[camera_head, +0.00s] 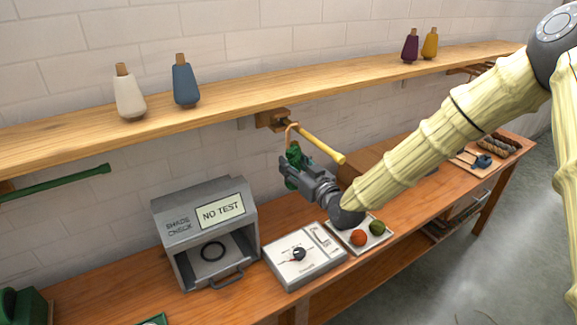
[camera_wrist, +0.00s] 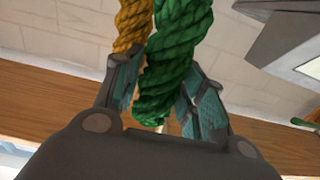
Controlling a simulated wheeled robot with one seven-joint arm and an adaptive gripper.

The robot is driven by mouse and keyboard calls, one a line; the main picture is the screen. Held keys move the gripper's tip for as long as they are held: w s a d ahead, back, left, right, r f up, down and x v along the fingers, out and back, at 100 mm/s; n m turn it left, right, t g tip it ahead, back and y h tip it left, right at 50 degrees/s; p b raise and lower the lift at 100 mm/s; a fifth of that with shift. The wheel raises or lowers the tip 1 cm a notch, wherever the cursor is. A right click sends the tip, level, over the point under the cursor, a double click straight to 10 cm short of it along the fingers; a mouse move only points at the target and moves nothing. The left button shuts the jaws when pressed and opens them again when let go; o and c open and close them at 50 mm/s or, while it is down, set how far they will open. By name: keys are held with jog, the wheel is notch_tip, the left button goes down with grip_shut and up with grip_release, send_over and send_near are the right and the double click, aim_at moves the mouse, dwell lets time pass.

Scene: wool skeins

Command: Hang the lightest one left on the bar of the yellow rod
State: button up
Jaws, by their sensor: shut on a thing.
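My gripper (camera_head: 305,178) is shut on a dark green twisted skein (camera_head: 293,155). In the wrist view the green skein (camera_wrist: 176,60) stands between the two fingers (camera_wrist: 160,95). The yellow rod (camera_head: 322,147) sticks out from a wooden bracket under the shelf, just right of and above the held skein. A tan loop (camera_head: 291,128) shows above the skein near the rod's base; I cannot tell whether it touches the rod. An ochre twisted strand (camera_wrist: 131,25) shows beside the green skein in the wrist view. My gripper hides part of the skein.
A grey box reading NO TEST (camera_head: 221,211) and a white dial device (camera_head: 300,262) stand on the bench. A green rod (camera_head: 55,183) is at left. Several cones stand on the shelf (camera_head: 225,97).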

jog(key=shift+w+d+f+b, duration=0.2)
jog(key=shift+w+d+f, duration=0.45)
jog(key=shift+d, duration=0.25)
jog(key=shift+w+d+f+b, duration=0.2)
jog(key=shift+w+d+f, duration=0.45)
jog(key=shift+d, duration=0.25)
jog(key=o, duration=1.1)
jog(key=shift+c, duration=0.2)
